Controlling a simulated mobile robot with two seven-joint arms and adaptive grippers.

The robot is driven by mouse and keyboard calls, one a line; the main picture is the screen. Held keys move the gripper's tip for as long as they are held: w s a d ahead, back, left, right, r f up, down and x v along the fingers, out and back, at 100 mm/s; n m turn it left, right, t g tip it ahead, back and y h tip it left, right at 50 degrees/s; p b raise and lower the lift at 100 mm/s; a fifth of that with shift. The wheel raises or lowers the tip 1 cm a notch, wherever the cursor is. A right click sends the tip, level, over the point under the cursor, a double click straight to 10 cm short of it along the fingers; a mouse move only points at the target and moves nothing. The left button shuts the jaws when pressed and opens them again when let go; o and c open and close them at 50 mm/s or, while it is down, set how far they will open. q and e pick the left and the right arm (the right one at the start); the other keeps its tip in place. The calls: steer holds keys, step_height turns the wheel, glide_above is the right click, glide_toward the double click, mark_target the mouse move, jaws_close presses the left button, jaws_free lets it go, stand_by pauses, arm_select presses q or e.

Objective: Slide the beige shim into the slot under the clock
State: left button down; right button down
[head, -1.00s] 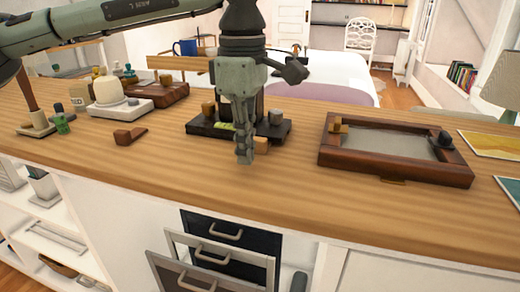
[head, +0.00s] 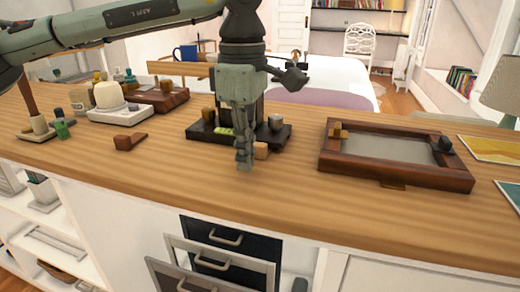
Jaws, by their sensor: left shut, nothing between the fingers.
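A small beige block (head: 261,150), which looks like the beige shim, shows at the front edge of a dark base (head: 205,134). It is partly hidden by my left gripper, so I cannot tell whether it sits in a slot. A black upright body stands on that base, mostly hidden behind the gripper; it may be the clock, but no face shows. My left gripper (head: 244,163) points down just left of and in front of the beige block. Its fingers are shut and empty. I cannot tell if they touch the block. My right gripper is not in view.
A reddish-brown wedge (head: 130,141) lies on the wooden counter (head: 280,205) to the left. A wooden-framed tray (head: 400,178) lies to the right. A white stand (head: 120,114) and a dark wooden tray (head: 172,99) are at the back left. The front counter strip is clear.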

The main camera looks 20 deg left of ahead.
mark_target(246, 179)
arm_select(q)
steer(key=shift+f, duration=0.2)
stand_by(0.4)
steer(key=shift+f+b, duration=0.95)
steer(key=shift+f, duration=0.05)
steer(key=shift+s+f, duration=0.2)
steer(key=shift+f, duration=0.2)
steer(key=shift+s+r+p, duration=0.25)
steer(key=shift+r+p, duration=0.25)
steer(key=shift+r, duration=0.7)
steer(key=shift+s+r+p, duration=0.3)
steer(key=shift+r+p, duration=0.1)
steer(key=shift+r, duration=0.45)
steer(key=shift+s+r+p, duration=0.35)
steer(key=shift+r+p, duration=0.05)
steer(key=shift+r, duration=0.4)
steer(key=shift+s+r+p, duration=0.3)
steer(key=shift+r+p, duration=0.1)
steer(key=shift+r, duration=0.45)
